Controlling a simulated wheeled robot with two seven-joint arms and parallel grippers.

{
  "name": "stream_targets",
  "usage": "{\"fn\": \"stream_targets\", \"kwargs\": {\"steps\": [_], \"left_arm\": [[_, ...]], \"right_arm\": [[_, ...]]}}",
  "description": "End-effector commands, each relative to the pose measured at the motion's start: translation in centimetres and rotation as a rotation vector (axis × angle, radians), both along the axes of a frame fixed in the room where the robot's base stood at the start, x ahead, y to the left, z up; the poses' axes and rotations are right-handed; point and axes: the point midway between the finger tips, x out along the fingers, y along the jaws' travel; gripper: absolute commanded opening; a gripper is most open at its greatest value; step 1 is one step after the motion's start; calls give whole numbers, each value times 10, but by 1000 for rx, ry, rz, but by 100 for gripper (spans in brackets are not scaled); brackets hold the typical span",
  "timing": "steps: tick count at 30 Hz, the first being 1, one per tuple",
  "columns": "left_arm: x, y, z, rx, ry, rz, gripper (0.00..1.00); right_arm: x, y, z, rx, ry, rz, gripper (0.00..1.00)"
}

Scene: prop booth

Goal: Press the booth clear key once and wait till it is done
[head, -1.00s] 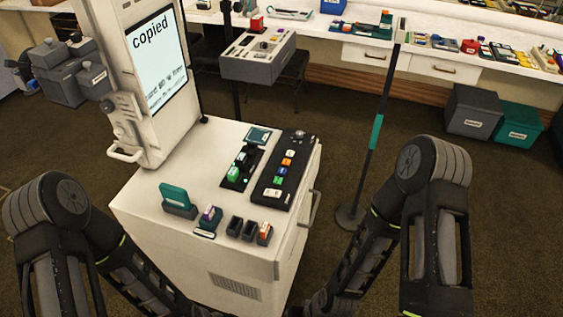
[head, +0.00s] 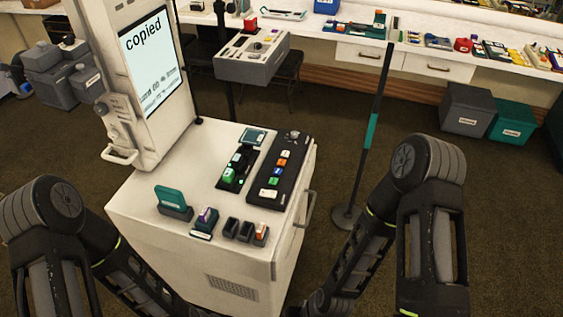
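The booth screen (head: 152,62) stands at the back left of the white cabinet and reads "copied" above a row of small icons. A black key panel (head: 278,172) lies on the right of the cabinet top, with several coloured keys in a line: orange, blue, green and white among them. The key labels are too small to read, so I cannot tell which one is the clear key. Both my arms show at the lower left and lower right, apart from the keys. Neither gripper's fingertips show in the view.
On the white cabinet top (head: 150,217) stand a teal card in a holder (head: 172,198), a small purple-topped piece (head: 207,217), dark slots and a black tray with green pieces (head: 236,168). A thin pole (head: 366,150) stands to the right. Grey and teal bins sit at the back right.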

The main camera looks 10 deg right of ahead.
Motion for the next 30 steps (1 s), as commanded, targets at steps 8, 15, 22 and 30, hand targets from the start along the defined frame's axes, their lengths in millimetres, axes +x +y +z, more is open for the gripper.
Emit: {"fn": "stream_targets", "kwargs": {"steps": [8, 15, 22, 30], "left_arm": [[0, 0, 0, 0, 0, 0, 0], [0, 0, 0, 0, 0, 0, 0], [0, 0, 0, 0, 0, 0, 0], [0, 0, 0, 0, 0, 0, 0]], "right_arm": [[0, 0, 0, 0, 0, 0, 0], [0, 0, 0, 0, 0, 0, 0], [0, 0, 0, 0, 0, 0, 0], [0, 0, 0, 0, 0, 0, 0]]}}
